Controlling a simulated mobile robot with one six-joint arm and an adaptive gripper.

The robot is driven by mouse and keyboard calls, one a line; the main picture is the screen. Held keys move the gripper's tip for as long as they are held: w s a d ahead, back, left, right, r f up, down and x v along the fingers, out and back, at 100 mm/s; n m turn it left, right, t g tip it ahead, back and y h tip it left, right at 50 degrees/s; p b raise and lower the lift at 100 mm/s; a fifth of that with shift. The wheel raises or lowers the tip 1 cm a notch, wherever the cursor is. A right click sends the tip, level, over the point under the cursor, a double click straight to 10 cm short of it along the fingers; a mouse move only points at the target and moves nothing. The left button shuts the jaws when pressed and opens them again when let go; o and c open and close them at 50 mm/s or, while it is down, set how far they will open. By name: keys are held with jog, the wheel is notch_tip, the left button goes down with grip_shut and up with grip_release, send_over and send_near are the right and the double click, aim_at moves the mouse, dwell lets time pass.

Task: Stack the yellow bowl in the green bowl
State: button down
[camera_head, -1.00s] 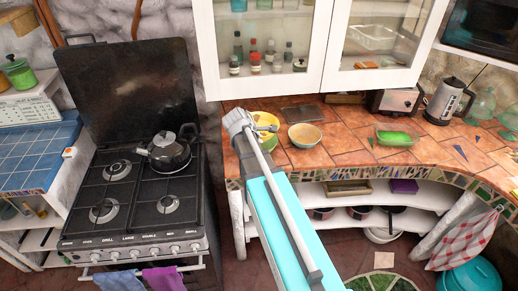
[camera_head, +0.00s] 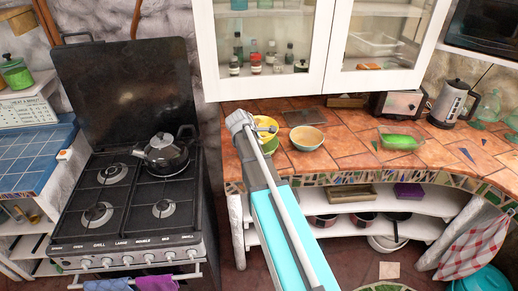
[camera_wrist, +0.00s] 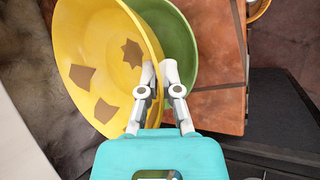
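The yellow bowl (camera_wrist: 88,50) with brown patches fills the left of the wrist view, close to the camera and tilted. Its rim runs between my gripper's (camera_wrist: 160,72) two fingertips, which are close together on it. The green bowl (camera_wrist: 178,42) lies behind it to the right, partly covered by the yellow bowl and the fingers. In the head view the yellow bowl (camera_head: 268,125) shows just above the green bowl (camera_head: 271,146) at the counter's left end. My gripper hides part of both there. I cannot tell whether the bowls touch.
A tan and teal bowl (camera_head: 306,138) stands right of the green bowl. A green glass dish (camera_head: 401,141), toaster (camera_head: 396,104) and kettle (camera_head: 452,104) are farther right. The cabinet (camera_head: 266,85) hangs above. The stove (camera_head: 128,215) with a black kettle (camera_head: 164,155) is left.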

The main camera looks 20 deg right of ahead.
jog(key=shift+w+d+f+b, duration=0.2)
jog(key=shift+w+f+b, duration=0.2)
jog(key=shift+f+b, duration=1.65)
jog(key=shift+f+b, duration=0.6)
jog(key=c, duration=1.1)
grip_release()
jog(key=shift+r, duration=0.15)
